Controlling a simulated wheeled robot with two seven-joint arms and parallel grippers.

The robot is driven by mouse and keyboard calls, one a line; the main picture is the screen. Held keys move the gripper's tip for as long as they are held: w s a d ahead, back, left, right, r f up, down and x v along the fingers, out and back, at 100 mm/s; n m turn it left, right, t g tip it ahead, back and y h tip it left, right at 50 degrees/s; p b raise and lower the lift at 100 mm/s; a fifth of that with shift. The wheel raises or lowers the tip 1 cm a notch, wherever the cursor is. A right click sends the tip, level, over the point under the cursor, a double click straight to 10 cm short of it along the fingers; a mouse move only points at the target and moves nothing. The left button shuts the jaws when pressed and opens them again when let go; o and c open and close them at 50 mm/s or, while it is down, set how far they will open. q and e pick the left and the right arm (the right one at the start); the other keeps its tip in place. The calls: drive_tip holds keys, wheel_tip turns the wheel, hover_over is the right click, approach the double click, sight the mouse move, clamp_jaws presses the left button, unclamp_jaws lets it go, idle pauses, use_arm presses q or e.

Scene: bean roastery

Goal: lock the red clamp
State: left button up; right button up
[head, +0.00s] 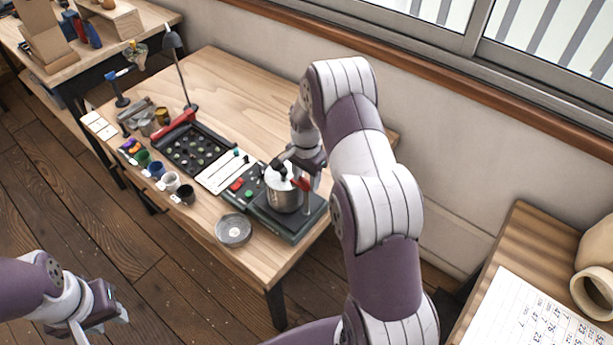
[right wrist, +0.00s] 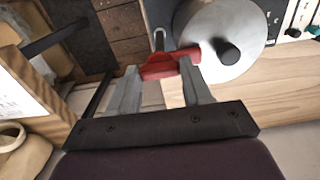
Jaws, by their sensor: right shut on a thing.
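The red clamp (head: 301,184) is at the right side of a silver canister (head: 284,197), which stands on a dark green machine base (head: 292,232). In the right wrist view the red clamp (right wrist: 168,65) lies between the fingertips of my right gripper (right wrist: 162,78), beside the canister's round lid (right wrist: 225,55) with its black knob. My right gripper is shut on the clamp; in the head view my arm partly hides it. My left gripper (head: 118,310) hangs at the lower left, away from the table; its finger opening cannot be made out.
A round metal dish (head: 233,230) stands at the table's front edge. Several small cups (head: 172,181) and a black tray (head: 193,150) are further left. The wooden table (head: 250,95) is clear towards the wall. A side table (head: 500,265) with a printed sheet is at right.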

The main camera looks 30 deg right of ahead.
sight(306, 180)
drive_tip(key=shift+s+f, duration=0.1)
drive_tip(key=o, duration=1.1)
drive_tip(key=shift+c, duration=0.2)
wheel_tip(306, 180, up, 13)
drive_tip(key=b, duration=0.1)
drive_tip(key=shift+f, duration=0.15)
